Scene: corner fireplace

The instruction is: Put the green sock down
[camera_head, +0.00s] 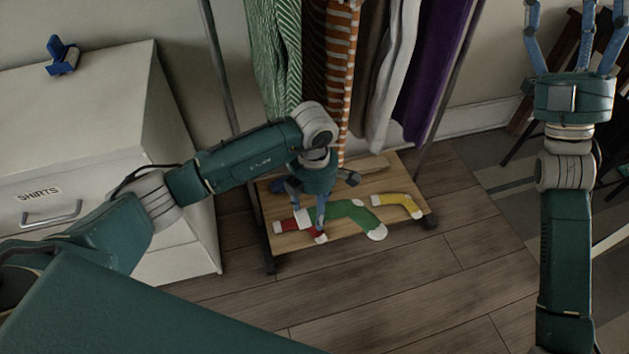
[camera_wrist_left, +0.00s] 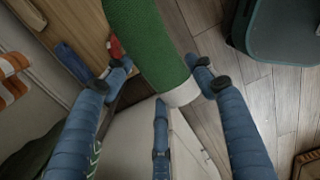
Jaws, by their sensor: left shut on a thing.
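The green sock (camera_head: 347,211) has a white cuff and a white toe. It is over the low wooden shelf (camera_head: 288,246) of a clothes rack; I cannot tell whether it touches the board. My left gripper (camera_head: 312,222) is shut on the sock near its cuff. In the left wrist view the green sock (camera_wrist_left: 146,45) passes between the blue fingers of the left gripper (camera_wrist_left: 163,82), with its white cuff close to them. My right gripper (camera_head: 577,38) is raised at the upper right, open and empty, its fingertips partly cut off.
A red sock (camera_head: 287,225) and a yellow sock (camera_head: 395,201) lie on the shelf on either side of the green one. Clothes (camera_head: 342,60) hang above. A white cabinet (camera_head: 75,130) labelled SHIRTS stands left. The wooden floor in front is clear.

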